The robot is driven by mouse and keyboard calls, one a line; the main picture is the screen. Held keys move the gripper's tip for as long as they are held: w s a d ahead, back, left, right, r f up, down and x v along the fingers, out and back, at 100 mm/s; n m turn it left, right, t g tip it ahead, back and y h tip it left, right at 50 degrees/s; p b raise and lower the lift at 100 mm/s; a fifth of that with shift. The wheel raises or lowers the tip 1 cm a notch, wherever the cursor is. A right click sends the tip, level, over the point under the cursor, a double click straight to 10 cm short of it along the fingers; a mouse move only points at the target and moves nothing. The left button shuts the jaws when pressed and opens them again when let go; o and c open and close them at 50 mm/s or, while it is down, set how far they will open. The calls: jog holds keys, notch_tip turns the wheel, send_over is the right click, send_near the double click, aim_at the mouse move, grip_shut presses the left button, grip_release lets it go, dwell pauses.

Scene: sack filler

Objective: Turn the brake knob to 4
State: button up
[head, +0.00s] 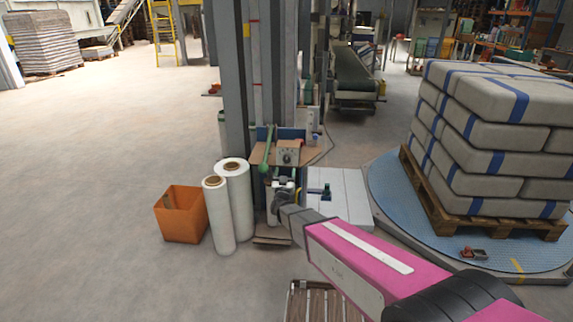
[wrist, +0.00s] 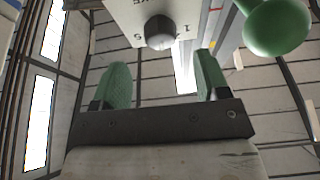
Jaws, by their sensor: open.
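The brake knob (wrist: 159,32) is a dark grey round knob on a pale plate (wrist: 125,14) with printed marks, at the top of the wrist view. Part of the lettering is cut off, and I cannot tell which mark the knob points to. In the head view my gripper (head: 284,188) is just below the box.
A green ball-ended lever (wrist: 277,25) stands close to the right of the knob in the wrist view. White film rolls (head: 220,210) and an orange bin (head: 181,214) stand left of the column. A pallet of sacks (head: 490,140) stands right. The left floor is clear.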

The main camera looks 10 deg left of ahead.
aim_at(287, 162)
jog(key=x, duration=0.5)
jog(key=shift+w+r, duration=0.15)
jog(key=shift+w, duration=0.25)
jog(key=c, duration=0.9)
